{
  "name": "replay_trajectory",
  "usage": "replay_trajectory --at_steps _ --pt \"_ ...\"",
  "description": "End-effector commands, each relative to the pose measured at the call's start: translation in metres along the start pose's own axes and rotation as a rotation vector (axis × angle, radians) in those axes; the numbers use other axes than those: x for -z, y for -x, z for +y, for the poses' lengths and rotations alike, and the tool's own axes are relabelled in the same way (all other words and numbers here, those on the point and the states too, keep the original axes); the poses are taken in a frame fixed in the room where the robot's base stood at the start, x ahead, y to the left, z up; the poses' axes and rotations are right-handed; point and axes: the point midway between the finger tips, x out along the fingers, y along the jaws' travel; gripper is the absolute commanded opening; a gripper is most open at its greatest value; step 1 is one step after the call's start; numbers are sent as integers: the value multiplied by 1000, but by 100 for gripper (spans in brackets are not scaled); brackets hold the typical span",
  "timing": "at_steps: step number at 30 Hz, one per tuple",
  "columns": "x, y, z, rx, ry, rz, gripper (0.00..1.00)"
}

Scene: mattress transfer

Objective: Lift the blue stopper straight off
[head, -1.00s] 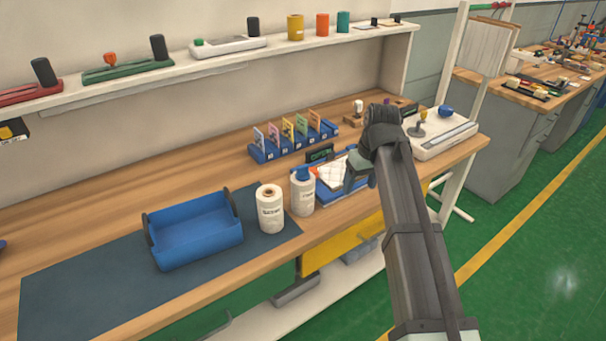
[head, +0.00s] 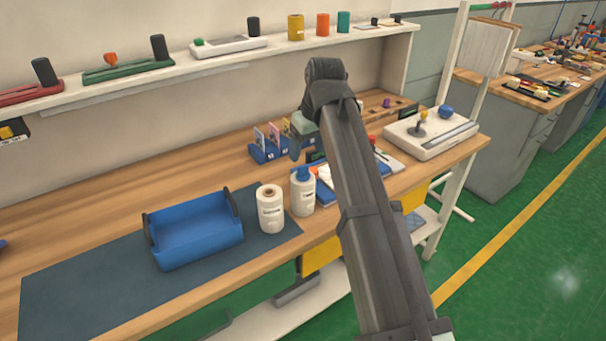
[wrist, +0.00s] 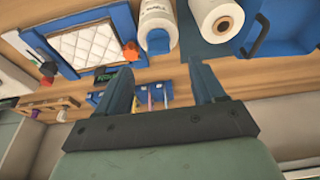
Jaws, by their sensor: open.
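The blue stopper (head: 303,173) sits on top of a white bottle (head: 303,197) that stands upright near the bench's front edge. In the wrist view the stopper (wrist: 160,41) is on the end of the bottle (wrist: 156,14), at the upper middle, beyond my fingertips. My gripper (head: 297,152) is open and points down. In the head view it appears just above the stopper, apart from it; its exact depth is hard to tell. In the wrist view its two fingers (wrist: 162,72) are spread with nothing between them.
A white roll (head: 270,210) stands close left of the bottle, with a blue bin (head: 193,230) further left. A blue-framed quilted pad (wrist: 90,42) lies to the bottle's right in the head view. A card rack (head: 262,154) stands behind, partly hidden by my arm.

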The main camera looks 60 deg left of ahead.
Motion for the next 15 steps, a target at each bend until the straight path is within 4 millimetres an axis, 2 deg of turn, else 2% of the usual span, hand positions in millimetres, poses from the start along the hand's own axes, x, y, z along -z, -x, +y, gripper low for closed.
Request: replay_trajectory --at_steps 3,15 --pt "0 -16 0 0 0 -1 68" --pt "-1 -37 1 0 0 -1 68"
